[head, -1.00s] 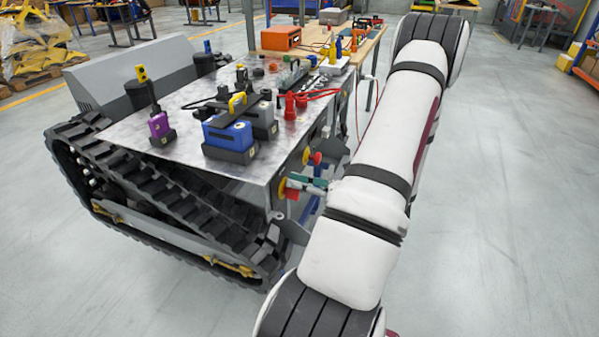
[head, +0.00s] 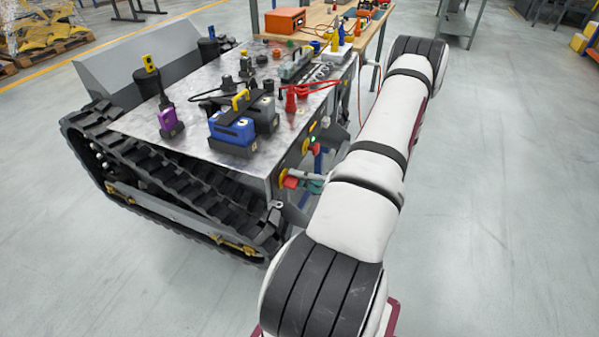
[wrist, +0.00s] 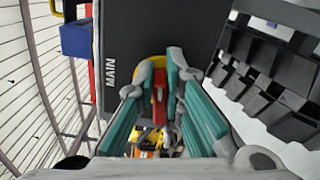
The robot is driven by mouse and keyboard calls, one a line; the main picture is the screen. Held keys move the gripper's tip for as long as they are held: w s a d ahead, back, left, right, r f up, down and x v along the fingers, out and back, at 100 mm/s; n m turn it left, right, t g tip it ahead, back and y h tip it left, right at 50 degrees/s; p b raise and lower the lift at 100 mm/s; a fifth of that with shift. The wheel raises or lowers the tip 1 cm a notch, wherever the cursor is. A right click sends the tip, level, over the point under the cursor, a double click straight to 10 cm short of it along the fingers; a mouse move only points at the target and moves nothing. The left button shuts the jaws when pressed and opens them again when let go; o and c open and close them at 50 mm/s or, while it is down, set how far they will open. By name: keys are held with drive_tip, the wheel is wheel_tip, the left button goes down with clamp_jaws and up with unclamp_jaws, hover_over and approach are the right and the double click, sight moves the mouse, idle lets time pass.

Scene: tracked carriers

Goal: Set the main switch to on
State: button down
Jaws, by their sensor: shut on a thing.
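The main switch is a red handle (wrist: 159,96) on a yellow round plate (wrist: 153,63), mounted on a dark panel (wrist: 135,30) lettered MAIN in the wrist view. In the head view the red handle (head: 291,182) sticks out from the near right side of the tracked carrier (head: 190,150). My gripper (wrist: 160,88) has its teal fingers on both sides of the red handle and is shut on it. It also shows in the head view (head: 309,184), partly hidden behind my arm. The handle's exact angle is hard to read.
The carrier's top bears a blue block (head: 231,131), a purple block (head: 170,122) and red plugs with cables (head: 291,98). A wooden bench (head: 345,20) with an orange box (head: 285,20) stands behind.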

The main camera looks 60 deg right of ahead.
drive_tip(key=shift+f+m+p, duration=0.2)
drive_tip(key=shift+m+p, duration=0.15)
drive_tip(key=shift+m, duration=0.65)
drive_tip(key=c, duration=1.7)
unclamp_jaws()
drive_tip(key=s, duration=0.8)
drive_tip(key=s+d, duration=0.1)
drive_tip(key=s, duration=0.3)
